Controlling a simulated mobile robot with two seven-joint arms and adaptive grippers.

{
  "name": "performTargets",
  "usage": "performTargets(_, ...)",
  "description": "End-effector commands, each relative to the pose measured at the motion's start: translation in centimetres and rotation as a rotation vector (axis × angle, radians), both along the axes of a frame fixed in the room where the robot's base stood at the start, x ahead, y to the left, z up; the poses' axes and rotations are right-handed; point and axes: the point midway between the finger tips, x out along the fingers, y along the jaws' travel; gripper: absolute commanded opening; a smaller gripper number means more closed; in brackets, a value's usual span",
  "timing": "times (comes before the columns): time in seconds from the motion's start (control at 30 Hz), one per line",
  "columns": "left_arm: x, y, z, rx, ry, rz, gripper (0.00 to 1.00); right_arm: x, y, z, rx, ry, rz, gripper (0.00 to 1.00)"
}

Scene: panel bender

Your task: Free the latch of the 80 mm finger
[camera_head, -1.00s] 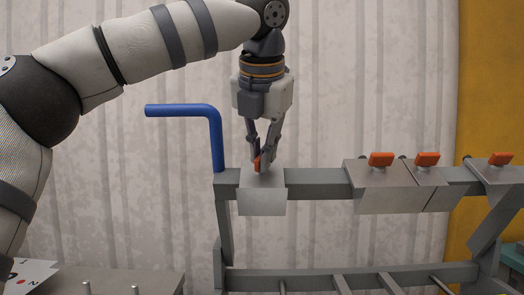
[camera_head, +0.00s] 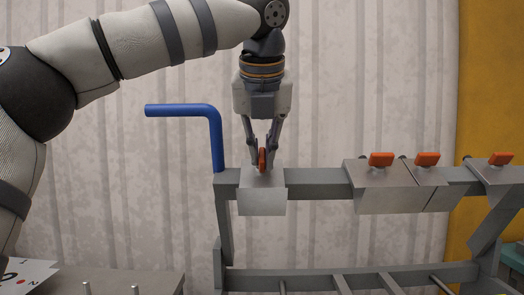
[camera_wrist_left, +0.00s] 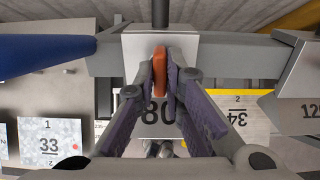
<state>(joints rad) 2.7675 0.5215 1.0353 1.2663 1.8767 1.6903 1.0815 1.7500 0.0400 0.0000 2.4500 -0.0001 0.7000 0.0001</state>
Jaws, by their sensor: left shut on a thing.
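The 80 mm finger (camera_head: 262,200) is a grey metal block on the left end of the frame's upper beam; its "80" shows in the left wrist view (camera_wrist_left: 153,114). Its orange latch (camera_head: 262,158) stands on top and looks narrow in the head view, unlike the wide-looking latches on the other fingers. My left gripper (camera_head: 263,163) points straight down and is shut on this latch. In the left wrist view the latch (camera_wrist_left: 159,72) sits between the two fingertips. The fingers partly cover the latch and the "80". My right gripper is not in view.
Several other fingers with orange latches (camera_head: 381,159) sit further right on the grey beam (camera_head: 318,184). A blue bent handle (camera_head: 213,125) rises just left of the 80 mm finger. A label marked 33 (camera_wrist_left: 48,144) lies lower left in the wrist view.

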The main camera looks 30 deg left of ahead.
Motion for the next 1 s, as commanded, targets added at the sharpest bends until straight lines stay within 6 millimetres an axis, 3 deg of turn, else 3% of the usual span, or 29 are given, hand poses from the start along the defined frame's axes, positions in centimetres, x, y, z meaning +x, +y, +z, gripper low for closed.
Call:
performTargets(0.3,0.0,0.0,0.0,-0.001,-0.002,0.003,0.0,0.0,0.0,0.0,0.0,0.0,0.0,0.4)
performTargets(0.33,0.0,0.0,0.0,-0.001,-0.002,0.003,0.17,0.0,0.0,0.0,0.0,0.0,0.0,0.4)
performTargets(0.4,0.0,0.0,0.0,-0.001,-0.002,0.003,0.3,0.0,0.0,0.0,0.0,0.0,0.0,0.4)
performTargets(0.7,-0.1,0.0,0.2,0.0,-0.001,0.002,0.3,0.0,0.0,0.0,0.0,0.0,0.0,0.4)
performTargets(0.83,-1.0,-0.6,2.0,0.001,-0.004,0.001,0.3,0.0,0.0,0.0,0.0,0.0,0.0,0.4)
performTargets(1.0,-3.1,-2.0,6.1,-0.001,-0.007,0.002,0.3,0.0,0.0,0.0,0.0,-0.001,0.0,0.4)
